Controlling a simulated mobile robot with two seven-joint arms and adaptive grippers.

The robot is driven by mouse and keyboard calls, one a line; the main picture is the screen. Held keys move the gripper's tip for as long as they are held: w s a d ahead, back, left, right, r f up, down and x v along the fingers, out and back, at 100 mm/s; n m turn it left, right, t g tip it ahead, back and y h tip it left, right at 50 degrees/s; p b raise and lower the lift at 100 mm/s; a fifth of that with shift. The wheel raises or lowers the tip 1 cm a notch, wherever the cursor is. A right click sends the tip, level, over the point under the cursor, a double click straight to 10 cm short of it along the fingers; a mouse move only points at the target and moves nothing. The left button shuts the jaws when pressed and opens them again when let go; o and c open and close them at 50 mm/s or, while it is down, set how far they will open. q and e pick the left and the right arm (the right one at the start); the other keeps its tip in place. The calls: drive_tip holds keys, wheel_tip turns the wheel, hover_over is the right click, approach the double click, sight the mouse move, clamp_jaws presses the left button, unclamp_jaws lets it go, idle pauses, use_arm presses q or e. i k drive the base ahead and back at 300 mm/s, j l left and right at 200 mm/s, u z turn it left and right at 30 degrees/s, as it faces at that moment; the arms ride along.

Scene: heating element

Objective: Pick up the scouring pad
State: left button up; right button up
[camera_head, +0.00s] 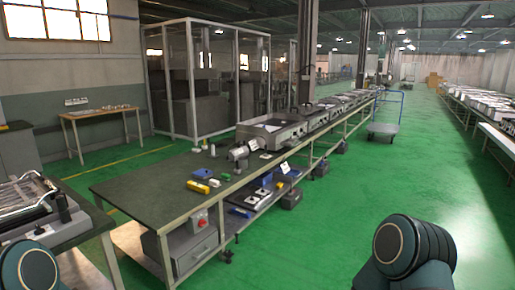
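No scouring pad can be made out for certain at this size. A small yellow block (197,187) lies on the dark top of the long workbench (140,195), near its front edge. A blue item (203,173) lies just behind it, and a small grey-white piece (214,182) lies beside it. I cannot tell whether one of these is the pad. Neither gripper is in view. Only rounded dark parts of my own arms show at the bottom left and bottom right, well apart from the bench.
A grey machine (240,153) and a metal housing (270,134) stand farther along the bench. A red button box (199,221) is on its near side. Another table with metal racks (35,208) is at left. A blue cart (385,130) stands behind. Green floor is clear at right.

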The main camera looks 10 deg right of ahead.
sight(226, 177)
drive_tip(key=i+z, duration=0.3)
drive_tip(key=i, duration=0.15)
drive_tip(key=i+j+z, duration=0.2)
drive_tip(key=i, duration=1.25)
drive_tip(key=i+z, duration=0.4)
drive_tip(key=i, duration=1.05)
drive_tip(key=i+u, duration=0.35)
drive_tip(key=i, duration=0.3)
drive_tip(key=i+l+u, duration=0.3)
drive_tip(key=i, duration=0.3)
drive_tip(key=i+j+u, duration=0.1)
drive_tip(key=i+u, duration=0.75)
drive_tip(key=k+l, duration=0.05)
